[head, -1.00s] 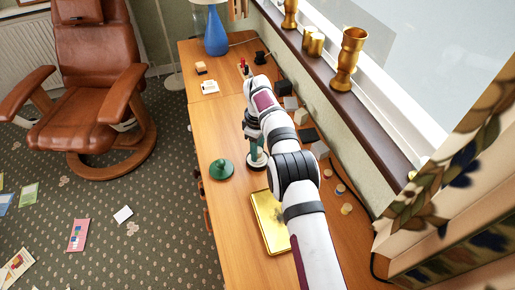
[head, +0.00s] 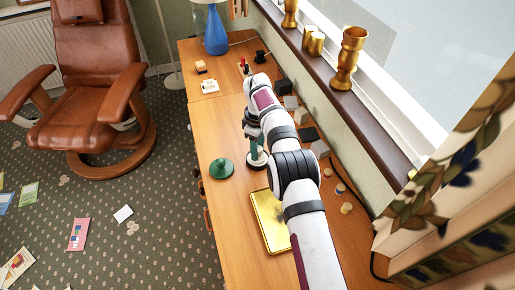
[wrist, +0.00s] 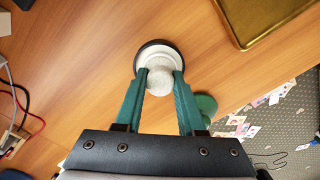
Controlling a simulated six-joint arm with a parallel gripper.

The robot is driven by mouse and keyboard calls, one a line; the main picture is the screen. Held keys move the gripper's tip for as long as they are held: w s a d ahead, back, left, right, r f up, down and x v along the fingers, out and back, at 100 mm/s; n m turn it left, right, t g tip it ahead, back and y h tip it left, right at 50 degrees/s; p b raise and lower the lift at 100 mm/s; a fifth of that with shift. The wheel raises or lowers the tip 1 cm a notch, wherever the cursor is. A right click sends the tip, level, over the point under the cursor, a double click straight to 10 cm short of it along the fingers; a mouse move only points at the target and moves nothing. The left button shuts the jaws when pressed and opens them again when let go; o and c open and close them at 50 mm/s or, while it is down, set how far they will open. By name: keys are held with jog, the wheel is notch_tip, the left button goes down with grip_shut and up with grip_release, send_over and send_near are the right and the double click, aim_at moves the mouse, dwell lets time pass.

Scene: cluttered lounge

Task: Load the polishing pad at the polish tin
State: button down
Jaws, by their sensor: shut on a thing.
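My gripper (wrist: 160,92) points down with its green fingers shut on a pale round knob (wrist: 160,79), which I take to be the polishing pad's handle. A white disc with a dark rim (wrist: 141,57) lies directly under the knob. I cannot tell whether this is all the pad or the pad resting in the polish tin. In the head view the fingers (head: 253,146) hold it low at the desk, beside a green round piece with a raised knob (head: 221,169). That green piece is partly hidden behind a finger in the wrist view (wrist: 206,105).
A shiny gold rectangular tray (head: 266,224) lies on the wooden desk near my arm. Dark and pale blocks and small pegs (head: 340,189) line the wall side. A blue lamp (head: 215,35) stands at the far end. The desk's left edge drops to carpet.

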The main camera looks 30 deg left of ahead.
jog(key=shift+r, duration=3.35)
